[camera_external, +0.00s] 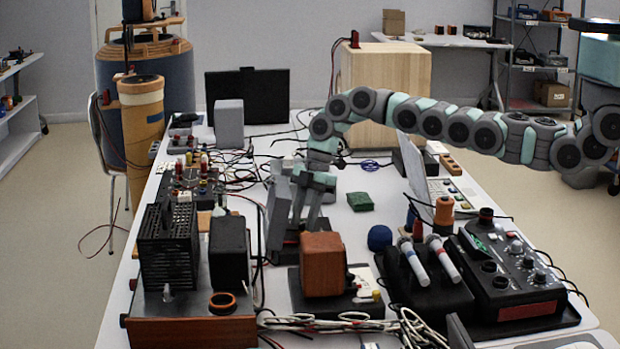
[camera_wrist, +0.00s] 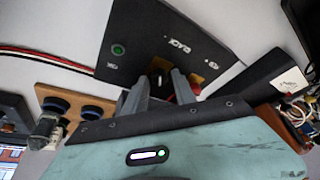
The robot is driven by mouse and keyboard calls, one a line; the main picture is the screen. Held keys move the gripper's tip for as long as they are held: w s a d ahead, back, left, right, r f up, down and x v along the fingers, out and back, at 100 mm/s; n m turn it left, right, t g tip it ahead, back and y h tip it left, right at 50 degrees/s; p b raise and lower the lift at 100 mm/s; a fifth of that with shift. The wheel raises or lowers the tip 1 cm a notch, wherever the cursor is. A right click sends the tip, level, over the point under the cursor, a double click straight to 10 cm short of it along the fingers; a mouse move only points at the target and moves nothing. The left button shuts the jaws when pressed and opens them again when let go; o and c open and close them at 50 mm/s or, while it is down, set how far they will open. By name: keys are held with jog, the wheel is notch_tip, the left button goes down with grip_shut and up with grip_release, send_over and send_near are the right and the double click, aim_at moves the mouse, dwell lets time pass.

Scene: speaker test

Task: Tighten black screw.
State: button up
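My gripper (camera_external: 305,222) points down over a dark device on the crowded bench, behind an orange-brown box. In the wrist view its two grey fingers (camera_wrist: 161,84) stand apart, with a visible gap. A small dark part (camera_wrist: 158,76) shows between and just beyond the fingertips, beside a black panel; it may be the black screw, but it is too small and partly hidden to tell. I cannot tell whether the fingers touch it. The black panel (camera_wrist: 150,42) has white marks and a green round button. Yellow and red bits lie close to the fingertips.
The orange-brown box (camera_external: 322,265) stands directly in front of my gripper. A black vented unit (camera_external: 168,250) is at the left. Microphones (camera_external: 413,262) and a black control box (camera_external: 510,270) are at the right. Loose cables (camera_external: 330,320) cross the front.

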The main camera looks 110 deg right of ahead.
grip_shut()
